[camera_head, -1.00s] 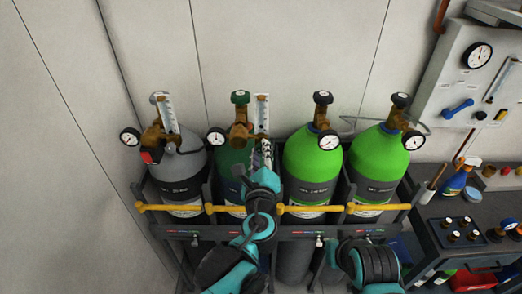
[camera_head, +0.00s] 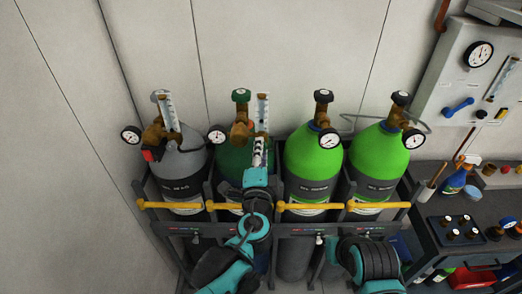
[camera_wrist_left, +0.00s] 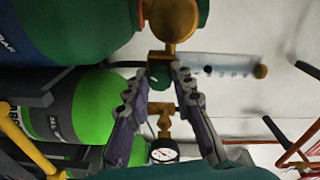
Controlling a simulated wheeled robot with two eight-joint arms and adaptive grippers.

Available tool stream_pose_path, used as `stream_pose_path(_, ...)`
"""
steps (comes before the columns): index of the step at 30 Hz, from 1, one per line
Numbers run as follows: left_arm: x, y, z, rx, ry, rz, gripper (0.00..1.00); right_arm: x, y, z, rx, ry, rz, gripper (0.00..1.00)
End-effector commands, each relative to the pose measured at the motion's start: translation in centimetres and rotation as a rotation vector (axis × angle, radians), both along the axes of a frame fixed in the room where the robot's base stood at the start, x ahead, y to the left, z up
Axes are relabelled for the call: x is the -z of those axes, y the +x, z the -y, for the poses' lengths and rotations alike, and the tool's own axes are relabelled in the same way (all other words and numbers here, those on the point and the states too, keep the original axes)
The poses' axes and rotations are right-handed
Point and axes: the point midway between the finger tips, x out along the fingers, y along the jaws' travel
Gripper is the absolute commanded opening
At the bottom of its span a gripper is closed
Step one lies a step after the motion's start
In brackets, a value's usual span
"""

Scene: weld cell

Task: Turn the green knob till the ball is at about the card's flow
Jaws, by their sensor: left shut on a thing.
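The dark green cylinder (camera_head: 230,160) stands second from the left in the rack, with a brass regulator (camera_head: 240,132) and a clear flow tube (camera_head: 263,108) on top. My left gripper (camera_head: 259,145) is just below the tube. In the left wrist view the gripper (camera_wrist_left: 166,72) is shut on the green knob (camera_wrist_left: 160,76), which shows partly between the fingertips, below the brass body (camera_wrist_left: 172,22). The tube (camera_wrist_left: 230,66) lies sideways there, with a small dark ball (camera_wrist_left: 208,69) inside. Its scale is too small to read. I cannot make out the card. My right gripper is out of view.
A grey cylinder (camera_head: 181,163) stands to the left and two bright green cylinders (camera_head: 313,165) to the right. A yellow bar (camera_head: 170,206) runs across the rack front. A gauge panel (camera_head: 450,75) and a bench with a spray bottle (camera_head: 455,181) are at right.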

Motion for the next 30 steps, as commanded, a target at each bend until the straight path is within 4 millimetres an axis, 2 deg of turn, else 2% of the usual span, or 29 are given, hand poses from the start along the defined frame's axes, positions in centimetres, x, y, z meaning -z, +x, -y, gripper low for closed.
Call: stream_pose_path(30, 0.37, -0.08, 0.06, 0.0, -0.964, -0.001, 0.0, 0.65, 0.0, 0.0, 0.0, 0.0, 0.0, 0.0)
